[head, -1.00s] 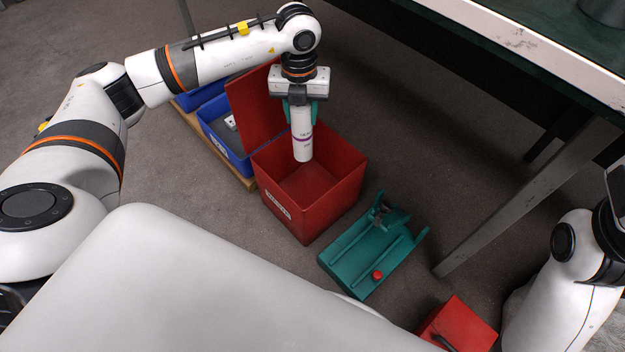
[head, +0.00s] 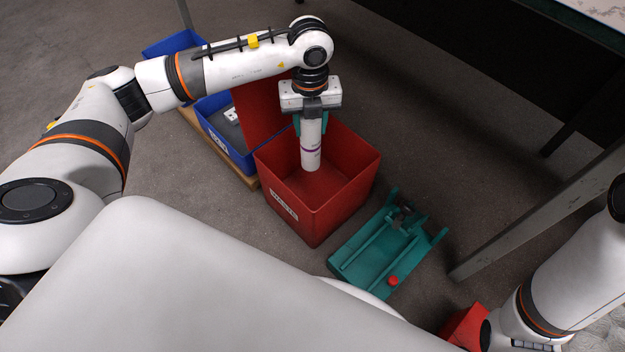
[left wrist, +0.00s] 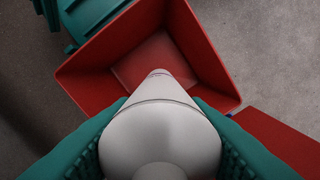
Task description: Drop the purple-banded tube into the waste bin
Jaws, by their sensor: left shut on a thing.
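The white tube with a purple band (head: 311,150) hangs upright from my left gripper (head: 311,118), which is shut on its upper part. The tube's lower end is over the red waste bin (head: 330,222), at or below the level of its rim. The bin's lid is open at its back left. In the left wrist view the tube (left wrist: 160,130) points down between the green fingers, toward the floor of the open bin (left wrist: 98,52). The bin's inside looks empty where I can see it. My right gripper is not in view; only part of the right arm shows at the lower right.
Blue bins (head: 238,152) stand on a wooden base left of the waste bin. A green fixture with a red knob (head: 393,281) lies on the floor to its right. A red box (head: 462,327) is at the lower right, partly hidden. A table leg (head: 520,225) stands at the right.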

